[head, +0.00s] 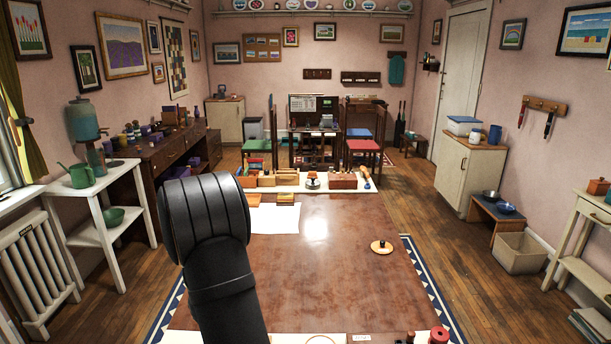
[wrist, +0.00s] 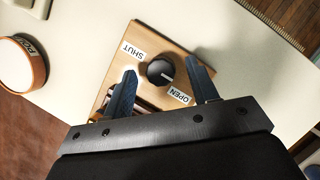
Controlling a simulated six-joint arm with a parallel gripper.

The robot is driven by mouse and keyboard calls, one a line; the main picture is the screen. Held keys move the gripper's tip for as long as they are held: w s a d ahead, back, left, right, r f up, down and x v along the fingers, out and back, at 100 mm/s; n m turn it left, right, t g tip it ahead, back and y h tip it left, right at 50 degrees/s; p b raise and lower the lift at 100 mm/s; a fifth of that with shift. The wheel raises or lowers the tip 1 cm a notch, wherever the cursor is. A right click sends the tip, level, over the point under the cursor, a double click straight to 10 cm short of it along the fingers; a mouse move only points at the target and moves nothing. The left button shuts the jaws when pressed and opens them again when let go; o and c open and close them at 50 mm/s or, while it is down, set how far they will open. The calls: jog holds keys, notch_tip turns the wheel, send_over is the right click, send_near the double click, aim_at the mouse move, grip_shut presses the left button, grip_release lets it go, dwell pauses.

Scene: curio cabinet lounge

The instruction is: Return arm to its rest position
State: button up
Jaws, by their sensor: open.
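In the wrist view my gripper (wrist: 163,91) has its two blue fingers spread apart. A black round knob (wrist: 160,71) on a wooden box (wrist: 185,38) shows between them, with labels reading SHUT and OPEN beside it. I cannot tell whether the fingers touch the knob; they are not closed on it. The knob's pale pointer mark lies on the side toward the OPEN label (wrist: 180,96). In the head view my black arm rises at the lower left over the brown table (head: 340,250), and my gripper is hidden there.
A round labelled container (wrist: 20,65) stands left of the box in the wrist view. In the head view a wooden disc with a knob (head: 381,247) lies on the table's right. Boxes and trays (head: 343,180) line the far edge. The table's middle is clear.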

jog(key=v, duration=1.7)
jog(key=x, duration=1.7)
jog(key=shift+s+f+n, duration=0.1)
jog(key=shift+f+n, duration=0.1)
jog(key=shift+n, duration=0.2)
jog(key=n+t, duration=0.1)
jog(key=n, duration=0.2)
jog(key=shift+h, duration=0.4)
jog(key=n+t, duration=0.2)
jog(key=n, duration=0.2)
jog(key=shift+s+a, duration=0.1)
jog(key=shift+s, duration=0.05)
jog(key=n, duration=0.2)
jog(key=n+t, duration=0.1)
jog(key=n, duration=0.1)
jog(key=shift+s+r+n+t, duration=0.1)
jog(key=shift+s+n+t, duration=0.05)
jog(key=shift+n+t, duration=0.2)
jog(key=n, duration=0.2)
jog(key=n+t, duration=0.1)
jog(key=n, duration=0.1)
jog(key=shift+n+t, duration=0.25)
jog(key=shift+y, duration=0.3)
jog(key=shift+o, duration=0.3)
